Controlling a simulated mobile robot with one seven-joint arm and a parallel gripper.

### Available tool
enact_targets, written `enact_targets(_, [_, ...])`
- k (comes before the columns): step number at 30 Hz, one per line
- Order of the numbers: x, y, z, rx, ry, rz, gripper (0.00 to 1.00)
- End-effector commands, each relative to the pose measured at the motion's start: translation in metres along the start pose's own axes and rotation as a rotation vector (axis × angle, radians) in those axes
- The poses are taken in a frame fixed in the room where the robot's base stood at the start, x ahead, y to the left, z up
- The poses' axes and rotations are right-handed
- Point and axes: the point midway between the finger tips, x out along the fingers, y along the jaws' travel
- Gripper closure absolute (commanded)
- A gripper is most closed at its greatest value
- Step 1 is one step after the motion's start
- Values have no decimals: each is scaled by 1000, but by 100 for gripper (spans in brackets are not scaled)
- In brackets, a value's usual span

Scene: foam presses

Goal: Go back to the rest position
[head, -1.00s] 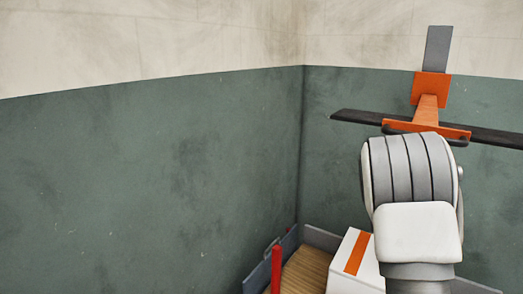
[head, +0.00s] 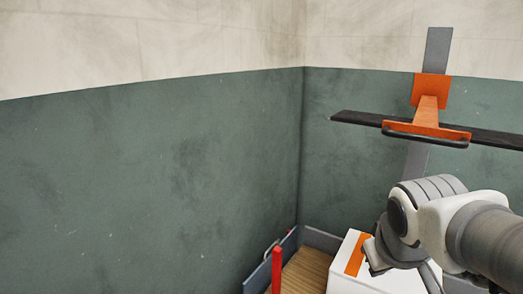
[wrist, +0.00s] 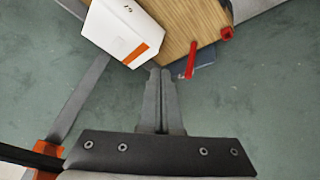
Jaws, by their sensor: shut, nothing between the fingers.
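My gripper (wrist: 160,74) shows in the wrist view with its two grey fingers together and nothing between them. It is clear of the things around it, with the green wall behind the fingers. In the head view my arm comes in from the right edge and bends in front of a white box. The fingers cannot be made out clearly there.
The white box (head: 349,268) with an orange stripe stands on a wooden surface (head: 304,272) beside a red post (head: 277,268). A press with an orange handle bracket (head: 427,112) and black bar rises behind my arm. The left side shows only bare wall.

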Motion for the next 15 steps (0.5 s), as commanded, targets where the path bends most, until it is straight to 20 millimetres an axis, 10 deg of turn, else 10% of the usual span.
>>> enact_targets(9, [-43, -67, 69, 179, -29, -161, 100])
enact_targets(15, [-87, -53, 40, 177, -34, -159, 100])
